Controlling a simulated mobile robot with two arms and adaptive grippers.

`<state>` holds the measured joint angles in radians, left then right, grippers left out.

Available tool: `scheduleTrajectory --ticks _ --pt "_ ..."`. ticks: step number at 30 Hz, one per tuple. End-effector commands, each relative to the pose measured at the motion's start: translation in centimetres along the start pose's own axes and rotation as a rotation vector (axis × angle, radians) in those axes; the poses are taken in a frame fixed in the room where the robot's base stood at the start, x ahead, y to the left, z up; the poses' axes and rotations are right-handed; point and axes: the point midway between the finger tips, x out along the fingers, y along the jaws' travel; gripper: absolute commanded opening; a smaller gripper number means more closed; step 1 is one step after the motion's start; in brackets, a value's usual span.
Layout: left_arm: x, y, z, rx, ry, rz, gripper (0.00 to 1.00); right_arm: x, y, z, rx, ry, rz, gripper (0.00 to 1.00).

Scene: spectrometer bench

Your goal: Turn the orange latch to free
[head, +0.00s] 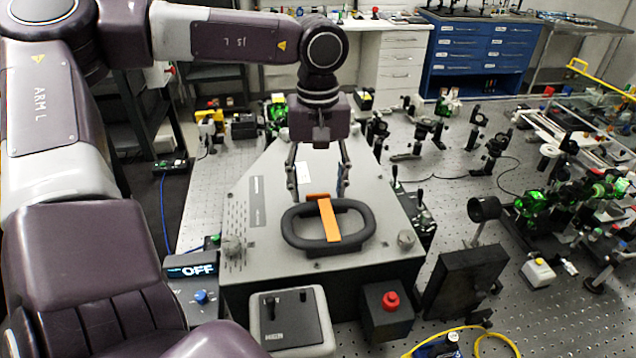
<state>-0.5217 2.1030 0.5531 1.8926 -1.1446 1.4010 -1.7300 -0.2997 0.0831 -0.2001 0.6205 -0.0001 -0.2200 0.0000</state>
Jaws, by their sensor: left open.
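The orange latch (328,218) is a flat T-shaped bar lying across the black oval ring handle (296,238) on top of a grey instrument housing (240,262). Its short crosspiece is at the far side of the ring and its long arm reaches to the near side. My left gripper (319,196) points down from above, with its two dark fingers apart and nothing between them. In the picture the fingers are just above and behind the ring, on either side of the latch's far end. Whether they touch anything cannot be told. My right gripper is not in view.
A display reading OFF (190,268) and a blue knob (201,297) are left of the housing. A grey switch box (290,322) and a red button box (388,312) stand in front. Optics mounts crowd the perforated bench on the right. The housing top around the ring is mostly clear.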

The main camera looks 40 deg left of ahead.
Motion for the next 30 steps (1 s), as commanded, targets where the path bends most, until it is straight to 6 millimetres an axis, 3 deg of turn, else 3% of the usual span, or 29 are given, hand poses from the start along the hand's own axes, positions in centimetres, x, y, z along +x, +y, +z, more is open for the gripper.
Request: scheduleTrajectory --ticks 9,21,30 --pt "0.4 0.0 0.0 0.0 0.0 0.0 0.52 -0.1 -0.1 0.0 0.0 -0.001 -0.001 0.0" --pt "0.4 0.0 0.0 0.0 0.0 0.0 0.1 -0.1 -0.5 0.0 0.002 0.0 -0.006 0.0" --pt "0.6 0.0 0.0 -0.071 0.002 0.0 0.1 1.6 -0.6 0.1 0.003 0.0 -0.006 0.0"
